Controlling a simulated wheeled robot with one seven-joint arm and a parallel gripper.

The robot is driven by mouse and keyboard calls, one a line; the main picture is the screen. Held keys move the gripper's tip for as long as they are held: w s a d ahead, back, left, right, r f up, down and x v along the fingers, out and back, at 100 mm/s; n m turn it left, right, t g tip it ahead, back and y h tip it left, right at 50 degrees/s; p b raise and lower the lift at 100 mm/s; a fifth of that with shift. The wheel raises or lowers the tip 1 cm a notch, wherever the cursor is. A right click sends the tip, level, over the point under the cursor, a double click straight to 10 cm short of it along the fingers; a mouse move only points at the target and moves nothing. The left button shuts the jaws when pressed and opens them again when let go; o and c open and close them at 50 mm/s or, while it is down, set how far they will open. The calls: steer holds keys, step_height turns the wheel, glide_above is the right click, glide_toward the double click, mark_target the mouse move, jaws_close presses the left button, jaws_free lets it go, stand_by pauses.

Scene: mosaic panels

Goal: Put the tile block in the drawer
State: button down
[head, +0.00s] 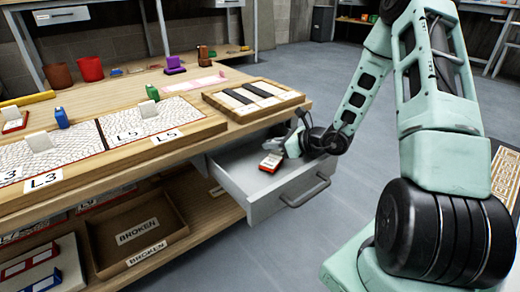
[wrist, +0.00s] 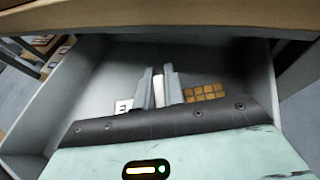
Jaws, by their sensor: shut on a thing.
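My gripper (head: 291,146) reaches into the open grey drawer (head: 236,184) under the right end of the workbench. In the wrist view my gripper (wrist: 160,88) is shut on the pale upright part of the tile block (wrist: 205,93). A gold-brown grid of small tiles shows to the right of the fingers and a white label with a dark letter to the left.
The bench edge (wrist: 160,18) hangs just over the drawer's back. A framed striped panel (head: 252,97) lies on the bench above. Mosaic panels (head: 62,158) with several blocks lie to the left. A tray marked BROKEN (head: 137,233) sits on the lower shelf.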

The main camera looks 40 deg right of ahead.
mark_target(260, 156)
steer(key=shift+w+a, duration=0.25)
steer(key=shift+w, duration=0.2)
steer(key=b+x, duration=0.3)
steer(key=shift+w+a, duration=0.15)
steer(key=shift+w, duration=0.2)
steer(key=shift+r, duration=0.1)
steer(key=shift+f, duration=0.25)
steer(key=c, duration=1.5)
jaws_free()
steer(key=shift+r, duration=0.1)
